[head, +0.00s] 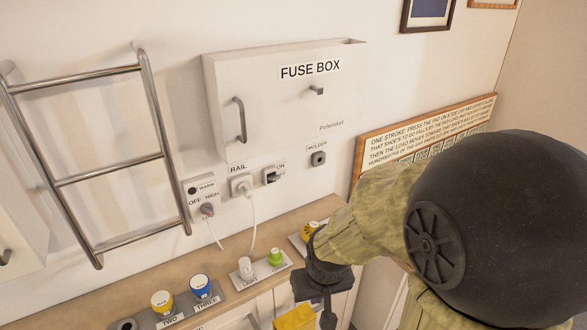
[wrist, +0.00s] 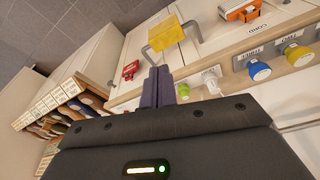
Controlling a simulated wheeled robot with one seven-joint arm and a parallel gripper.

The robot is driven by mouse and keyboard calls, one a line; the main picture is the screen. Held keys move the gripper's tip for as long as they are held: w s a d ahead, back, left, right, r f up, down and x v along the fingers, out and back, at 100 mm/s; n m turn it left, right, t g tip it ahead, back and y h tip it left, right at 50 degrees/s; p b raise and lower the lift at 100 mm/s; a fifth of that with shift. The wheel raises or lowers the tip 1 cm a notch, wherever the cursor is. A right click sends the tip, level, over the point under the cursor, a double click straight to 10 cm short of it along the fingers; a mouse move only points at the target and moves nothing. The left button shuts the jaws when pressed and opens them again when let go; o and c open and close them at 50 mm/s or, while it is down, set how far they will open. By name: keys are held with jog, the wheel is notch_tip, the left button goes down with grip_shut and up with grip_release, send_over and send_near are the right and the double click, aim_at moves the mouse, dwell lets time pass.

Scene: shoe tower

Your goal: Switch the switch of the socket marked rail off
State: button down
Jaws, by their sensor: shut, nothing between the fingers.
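The socket marked RAIL (head: 241,185) is on the white wall below the fuse box, with a white plug and cord in it. Its switch (head: 272,177) is a small dark part on a white plate just to the right, beside a label reading ON. The switch's position is too small to tell. My gripper (head: 328,312) is below and to the right of the socket, in front of the counter and apart from the switch. In the wrist view my gripper (wrist: 158,75) has its dark fingers together, empty, pointing toward a yellow block (wrist: 174,42) at a grey handle.
The fuse box (head: 285,100) juts out above the socket. A metal ladder rack (head: 105,160) is at left. The counter (head: 120,285) bears several coloured knobs along its front.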

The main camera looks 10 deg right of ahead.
jog(key=shift+w, duration=0.3)
jog(key=w+d+r+n+t+y+p, duration=0.1)
jog(key=w+t, duration=0.5)
jog(key=w, duration=1)
jog(key=w+d+r+n+t+y+p, duration=0.2)
jog(key=w+r+t+y+p, duration=0.2)
jog(key=w, duration=1.1)
jog(key=shift+w+r+n+t+p, duration=0.35)
jog(key=shift+r+t+p, duration=0.25)
jog(key=shift+r+t, duration=0.9)
jog(key=shift+d+f+t, duration=0.1)
jog(key=shift+f+t, duration=0.2)
